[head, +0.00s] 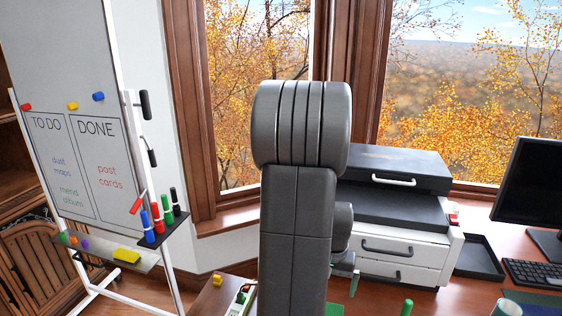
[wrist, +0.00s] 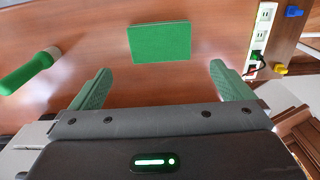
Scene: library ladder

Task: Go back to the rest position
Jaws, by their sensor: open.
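My gripper (wrist: 160,70) is open in the wrist view, its two green fingers spread wide apart with nothing between them. Below it is the reddish-brown wooden desk top (wrist: 90,25). A flat green rectangle (wrist: 160,42) lies on the desk just beyond the fingertips, apart from them. A green rod-like thing with a white end (wrist: 28,72) is to the left of the fingers, not touching them. In the head view my grey arm stands upright in the middle and hides most of my gripper and part of the desk.
A printer-like cabinet with drawers (head: 390,255), a black tray (head: 480,258), a keyboard (head: 535,273) and a monitor (head: 535,185) occupy the desk. A power strip (head: 240,298) is near the desk's left edge. A whiteboard stand (head: 75,125) holds markers at left.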

